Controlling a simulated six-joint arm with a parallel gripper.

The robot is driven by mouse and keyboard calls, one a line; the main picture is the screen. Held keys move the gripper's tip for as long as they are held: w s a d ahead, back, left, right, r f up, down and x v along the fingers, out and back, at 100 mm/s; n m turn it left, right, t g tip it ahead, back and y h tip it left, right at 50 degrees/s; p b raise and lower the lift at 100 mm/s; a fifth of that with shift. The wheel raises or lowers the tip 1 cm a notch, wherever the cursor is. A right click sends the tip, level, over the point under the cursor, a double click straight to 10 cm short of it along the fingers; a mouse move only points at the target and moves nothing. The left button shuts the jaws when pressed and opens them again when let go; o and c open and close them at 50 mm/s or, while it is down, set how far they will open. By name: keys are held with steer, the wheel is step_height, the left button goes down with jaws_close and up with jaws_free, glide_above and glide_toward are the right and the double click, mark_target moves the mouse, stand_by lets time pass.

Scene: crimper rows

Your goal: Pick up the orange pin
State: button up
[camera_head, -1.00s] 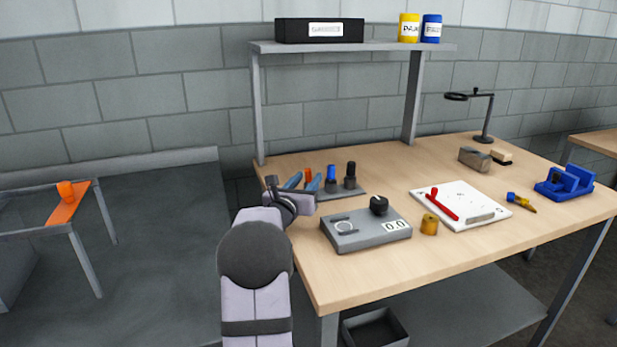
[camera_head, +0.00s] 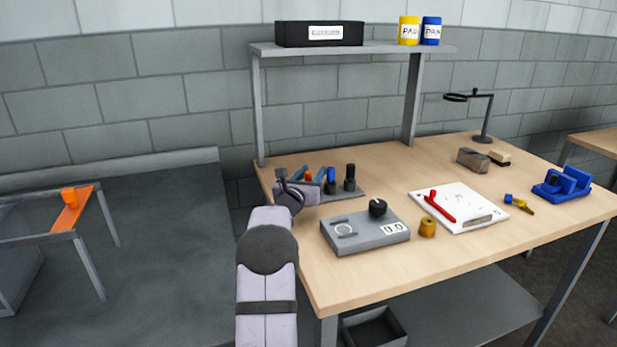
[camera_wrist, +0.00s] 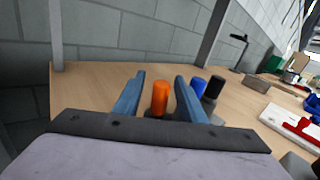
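The orange pin (camera_wrist: 160,98) stands upright in the wrist view, between the two blue fingers of my gripper (camera_wrist: 157,92). Gaps show on both sides of it, so the fingers are open and do not appear to touch it. In the head view my gripper (camera_head: 314,178) is at the back left of the workbench, and only the top of the orange pin (camera_head: 308,175) shows there. A blue pin (camera_wrist: 198,88) and a black pin (camera_wrist: 214,88) stand just right of the right finger.
The pins stand along a grey base plate (camera_head: 345,194). A grey box with a black knob (camera_head: 366,234) lies in front of it. A shelf post (camera_head: 257,110) rises behind on the left. The white pad (camera_head: 462,196) with a red tool lies further right.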

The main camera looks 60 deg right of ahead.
steer(key=shift+d, duration=0.35)
steer(key=shift+c, duration=0.2)
jaws_close()
steer(key=shift+r, duration=0.1)
step_height(320, 180, up, 10)
steer(key=shift+p, duration=0.3)
steer(key=shift+r, duration=0.15)
steer(key=shift+r+p, duration=1.75)
steer(key=shift+r, duration=0.55)
